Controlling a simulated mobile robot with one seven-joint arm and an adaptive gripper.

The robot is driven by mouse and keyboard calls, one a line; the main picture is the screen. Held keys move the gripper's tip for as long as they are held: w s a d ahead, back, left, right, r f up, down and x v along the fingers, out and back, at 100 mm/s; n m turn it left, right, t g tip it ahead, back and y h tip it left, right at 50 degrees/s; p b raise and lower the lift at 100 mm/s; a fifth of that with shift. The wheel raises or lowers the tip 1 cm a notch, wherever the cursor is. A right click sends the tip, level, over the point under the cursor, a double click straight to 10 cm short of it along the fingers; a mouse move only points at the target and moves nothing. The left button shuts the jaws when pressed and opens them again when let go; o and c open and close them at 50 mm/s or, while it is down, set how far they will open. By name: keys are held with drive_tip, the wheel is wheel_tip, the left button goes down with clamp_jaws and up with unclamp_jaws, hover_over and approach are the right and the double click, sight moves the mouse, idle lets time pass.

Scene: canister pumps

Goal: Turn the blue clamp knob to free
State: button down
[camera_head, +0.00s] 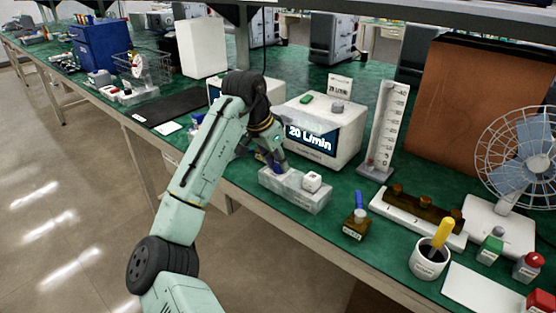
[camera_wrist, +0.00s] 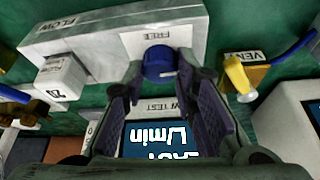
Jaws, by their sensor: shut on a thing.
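The blue clamp knob (camera_wrist: 158,60) sits on a pale grey block (camera_head: 290,192). It shows between my two fingertips in the wrist view, with a label reading FREE just beyond it and a partly hidden label ending in TEST on the near side. My gripper (camera_wrist: 162,70) is shut on the knob, one finger on each side. In the head view my gripper (camera_head: 272,160) reaches down to the left part of the block, and only a little blue shows there. The knob's pointer direction cannot be made out.
A white cube knob (camera_head: 312,181) marked 20 stands on the same block, by a FLOW label. A yellow lever (camera_wrist: 238,76) by a VENT label is close to my fingers. A display box (camera_head: 320,130) reading 20 L/min stands behind. A brass block (camera_head: 355,224) is at the right.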

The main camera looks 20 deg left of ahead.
drive_tip(key=n, duration=0.1)
drive_tip(key=n+y+p, duration=0.1)
drive_tip(key=n, duration=0.1)
drive_tip(key=shift+d+n, duration=0.2)
drive_tip(key=shift+n, duration=0.1)
drive_tip(key=n+p, duration=0.1)
drive_tip(key=n+y+p, duration=0.1)
drive_tip(key=shift+r+n, duration=0.2)
drive_tip(key=shift+n, duration=0.1)
drive_tip(key=n+y+p, duration=0.1)
drive_tip(key=n+p, duration=0.1)
drive_tip(key=p, duration=0.2)
drive_tip(key=shift+n, duration=0.4)
drive_tip(key=shift+f+n+y+p, duration=0.15)
drive_tip(key=shift+n+y+p, duration=0.25)
drive_tip(key=shift+p, duration=0.3)
drive_tip(key=shift+f, duration=0.1)
drive_tip(key=c, duration=1.3)
unclamp_jaws()
